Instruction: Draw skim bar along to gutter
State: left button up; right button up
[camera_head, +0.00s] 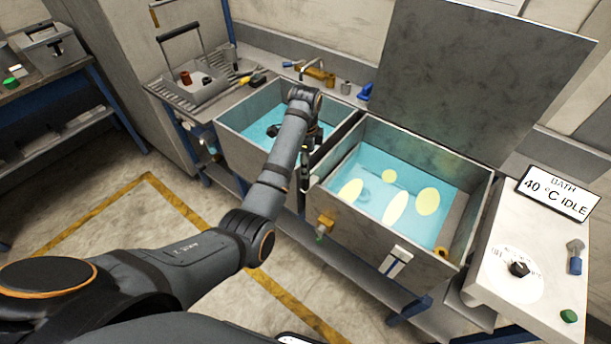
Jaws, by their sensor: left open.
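The right-hand tank (470,195) holds blue liquid with several pale yellow patches (397,207) floating on it. A brown strip (452,228) runs inside the tank's right end; it may be the gutter. I cannot clearly make out the skim bar; the area beside the tank's left wall is partly hidden by my arm. My left gripper (314,140) is open and points down near the gap between the two tanks. Its fingers are small and dark, and I see nothing held in them. My right gripper is not in view.
A left tank (232,140) also holds blue liquid. A raised lid (475,75) stands behind the right tank. A control panel (505,265) and a sign reading "BATH 40 °C IDLE" (557,194) are at right. A rack (195,88) stands at back left.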

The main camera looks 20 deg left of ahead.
pick_arm(q)
jog(key=shift+f+p, duration=0.4)
jog(key=shift+f, duration=1.9)
grip_shut()
